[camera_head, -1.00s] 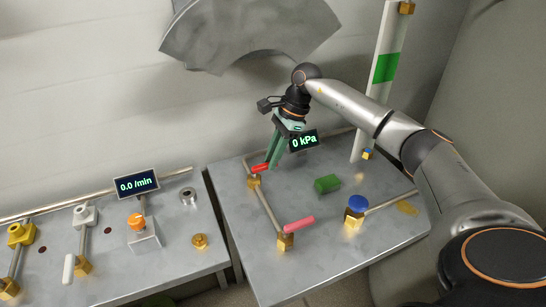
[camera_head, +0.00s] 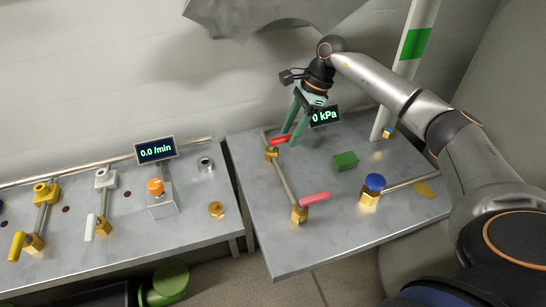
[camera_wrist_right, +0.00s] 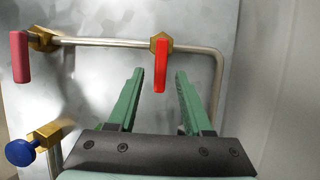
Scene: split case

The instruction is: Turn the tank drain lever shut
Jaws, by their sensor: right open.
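A red lever (camera_head: 280,140) sits on a brass valve (camera_head: 271,154) on the pipe at the back left of the right table. A pink-red lever (camera_head: 315,198) sits on another brass valve (camera_head: 299,214) nearer the front. I cannot tell from labels which is the tank drain lever. My right gripper (camera_head: 291,138) is open with green fingers pointing down at the red lever. In the right wrist view the red lever (camera_wrist_right: 160,68) shows between the fingertips (camera_wrist_right: 159,73), apart from both in the picture. The pink-red lever (camera_wrist_right: 20,57) is at the left there. My left gripper is not in view.
A "0 kPa" display (camera_head: 325,116) stands just behind the gripper. A green block (camera_head: 344,160), a blue knob (camera_head: 375,182) and a white post with a green band (camera_head: 414,44) are to the right. The left bench (camera_head: 190,222) holds more valves and a "0.0 /min" display (camera_head: 156,149).

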